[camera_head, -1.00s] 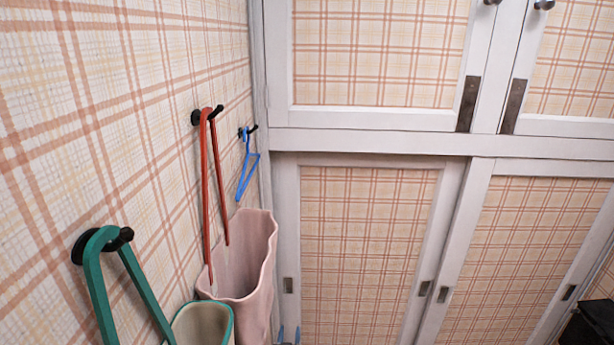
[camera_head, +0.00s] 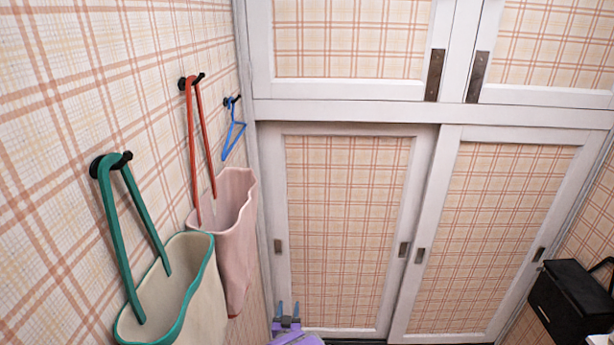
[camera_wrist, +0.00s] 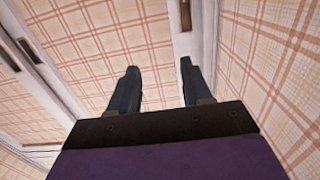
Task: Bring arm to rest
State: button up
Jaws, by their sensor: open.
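My gripper (camera_head: 288,310) shows at the bottom of the head view, with its purple wrist below two blue-grey fingers. In the wrist view my gripper (camera_wrist: 158,88) has its two dark fingers spread apart. It is open, with nothing between the fingers. The white-framed sliding doors (camera_head: 345,225) lie beyond it, and no object touches it. Most of my arm is hidden below the head view's lower edge.
On the left wall a cream bag (camera_head: 205,295) with green straps, a pink bag (camera_head: 238,245) with red straps and a blue hanger (camera_head: 230,138) hang from black hooks. A black bag (camera_head: 572,300) is at the right. Upper cupboard doors (camera_head: 350,40) sit above.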

jog(key=w+d+r+g+y, duration=0.15)
jog(key=w+r+g, duration=0.25)
jog(key=r, duration=0.9)
jog(key=s+d+r+g, duration=0.3)
jog(key=s+d+r, duration=0.1)
jog(key=s+r, duration=0.25)
jog(key=s+d+r+g, duration=0.3)
jog(key=s+d+r, duration=0.15)
jog(key=r, duration=0.35)
jog(key=s+d+r+g, duration=0.3)
jog(key=s+r, duration=0.1)
jog(key=s, duration=1.2)
jog(key=s+d+r+g+b, duration=0.1)
jog(key=s+d+r+g, duration=0.2)
jog(key=s, duration=1.3)
jog(key=s+d+r+g, duration=0.3)
jog(key=s+d+r, duration=0.1)
jog(key=s, duration=1.2)
jog(key=shift+s+r+h, duration=0.15)
jog(key=shift+r+h, duration=0.3)
jog(key=shift+r, duration=0.2)
